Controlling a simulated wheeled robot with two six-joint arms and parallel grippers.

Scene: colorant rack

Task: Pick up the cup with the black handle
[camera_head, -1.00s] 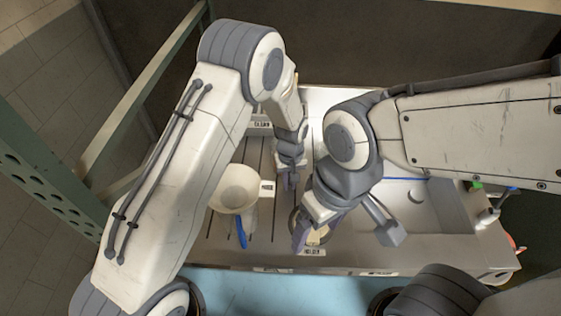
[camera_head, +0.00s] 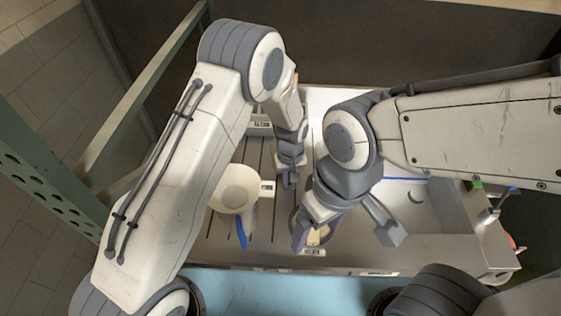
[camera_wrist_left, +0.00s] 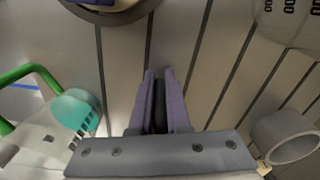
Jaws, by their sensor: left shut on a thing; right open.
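My left gripper (camera_head: 290,182) is low over the slatted counter. In the left wrist view its purple fingers (camera_wrist_left: 155,95) are shut on a narrow black piece (camera_wrist_left: 159,112), which looks like the black handle. The cup body belonging to that handle is hidden in both views. My right gripper (camera_head: 302,238) is open, nearer the front, at a round holder (camera_head: 328,239); one of its fingers also shows at the top left of the left wrist view.
A white cup with a blue handle (camera_head: 235,189) stands left of my left gripper. A sink (camera_head: 412,200) lies right.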

